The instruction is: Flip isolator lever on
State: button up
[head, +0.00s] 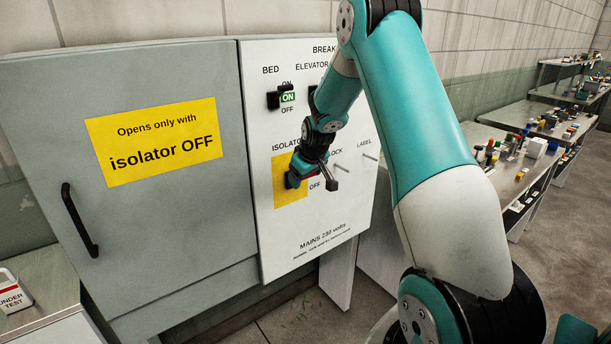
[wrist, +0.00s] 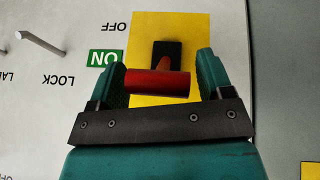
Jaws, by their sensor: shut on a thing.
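In the head view my gripper (head: 299,172) is at the yellow plate and hides most of the lever. In the wrist view the panel is upside down; a green ON mark (wrist: 105,57) and the word OFF (wrist: 111,27) stand beside the lever. I cannot tell the lever's exact angle.
Two pegs, LOCK (head: 337,169) and LABEL (head: 370,157), stick out right of the lever. The grey cabinet door (head: 165,220) left of the panel is shut. Cluttered benches (head: 520,165) stand at the right.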

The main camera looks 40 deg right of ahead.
jog(key=shift+w+a+r, duration=0.1)
jog(key=shift+w+r, duration=0.1)
jog(key=shift+w, duration=0.05)
jog(key=o, duration=1.2)
jog(key=shift+a, duration=0.1)
jog(key=shift+s+f, duration=0.1)
jog(key=b+v, duration=0.3)
jog(key=v, duration=1.4)
jog(key=shift+s, duration=0.1)
